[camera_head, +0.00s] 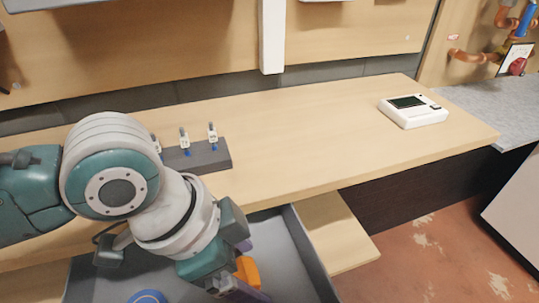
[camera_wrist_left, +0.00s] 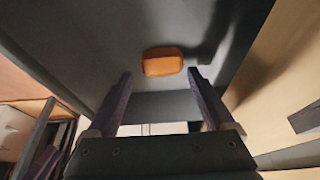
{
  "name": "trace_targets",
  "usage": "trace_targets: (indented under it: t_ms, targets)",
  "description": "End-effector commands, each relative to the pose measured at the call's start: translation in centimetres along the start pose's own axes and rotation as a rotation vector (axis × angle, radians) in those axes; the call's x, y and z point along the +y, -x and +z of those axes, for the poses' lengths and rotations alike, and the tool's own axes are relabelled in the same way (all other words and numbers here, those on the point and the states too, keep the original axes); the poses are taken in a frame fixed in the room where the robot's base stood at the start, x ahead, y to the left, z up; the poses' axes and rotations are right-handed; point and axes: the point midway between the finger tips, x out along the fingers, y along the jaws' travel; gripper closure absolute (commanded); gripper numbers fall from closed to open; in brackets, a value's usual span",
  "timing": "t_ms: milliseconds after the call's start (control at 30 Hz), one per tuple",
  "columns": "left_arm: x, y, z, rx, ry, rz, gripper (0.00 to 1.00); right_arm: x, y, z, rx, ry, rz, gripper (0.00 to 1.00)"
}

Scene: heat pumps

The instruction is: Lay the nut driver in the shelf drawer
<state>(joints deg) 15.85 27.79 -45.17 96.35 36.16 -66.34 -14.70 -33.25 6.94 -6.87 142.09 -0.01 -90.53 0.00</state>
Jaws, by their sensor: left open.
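The shelf drawer (camera_head: 310,256) is pulled out below the worktop, a grey open box. An orange piece (camera_head: 247,268), which looks like the nut driver's handle, shows between and beyond my left gripper's fingers. In the left wrist view the orange piece (camera_wrist_left: 163,62) is against the drawer's grey inside, past the fingertips and apart from them. No shaft is visible. My left gripper (camera_head: 242,272) points down into the drawer; in the wrist view (camera_wrist_left: 159,78) its fingers are spread with nothing between them. My right gripper is not in view.
A blue round thing (camera_head: 148,297) is in the drawer, cut off by the picture edge. A dark rack (camera_head: 205,158) with several small clips stands on the worktop (camera_head: 300,140) behind my left arm. A white meter (camera_head: 412,111) lies at the right. The worktop's middle is clear.

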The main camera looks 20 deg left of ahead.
Motion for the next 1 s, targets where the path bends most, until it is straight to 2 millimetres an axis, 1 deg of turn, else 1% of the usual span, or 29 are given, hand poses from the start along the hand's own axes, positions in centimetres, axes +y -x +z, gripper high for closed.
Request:
trace_targets:
  t_ms: [33,200,300,433,567,633,733,800,867,967,1000]
  targets:
    - [0.0,1.2,-0.1,0.000,-0.001,-0.001,0.14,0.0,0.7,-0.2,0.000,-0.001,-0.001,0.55]
    - [-0.1,5.2,-0.1,0.000,-0.002,-0.002,0.14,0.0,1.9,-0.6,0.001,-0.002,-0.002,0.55]
    - [0.0,7.4,-0.1,0.000,-0.002,-0.001,0.14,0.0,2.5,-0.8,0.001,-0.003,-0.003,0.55]
    - [0.0,9.6,-0.1,0.000,-0.002,-0.001,0.14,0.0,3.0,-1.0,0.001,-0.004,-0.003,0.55]
    - [0.1,10.8,-0.1,0.000,0.001,0.001,0.14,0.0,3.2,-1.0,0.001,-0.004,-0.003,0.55]
    - [0.6,10.9,-0.2,0.010,0.009,0.003,0.14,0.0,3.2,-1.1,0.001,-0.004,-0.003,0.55]
    - [2.3,10.8,-0.8,0.045,0.059,-0.006,0.14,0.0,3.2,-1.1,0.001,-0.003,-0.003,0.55]
    - [3.5,10.9,-0.8,0.072,0.140,-0.031,0.14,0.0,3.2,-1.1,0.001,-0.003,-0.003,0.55]
    - [4.1,11.2,-0.2,0.081,0.240,-0.068,0.14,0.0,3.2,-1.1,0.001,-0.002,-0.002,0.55]
    - [4.4,12.1,2.4,0.056,0.430,-0.146,0.14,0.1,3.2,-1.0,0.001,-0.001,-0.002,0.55]
    - [4.5,12.5,3.8,0.033,0.503,-0.178,0.14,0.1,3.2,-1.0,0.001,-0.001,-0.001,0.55]
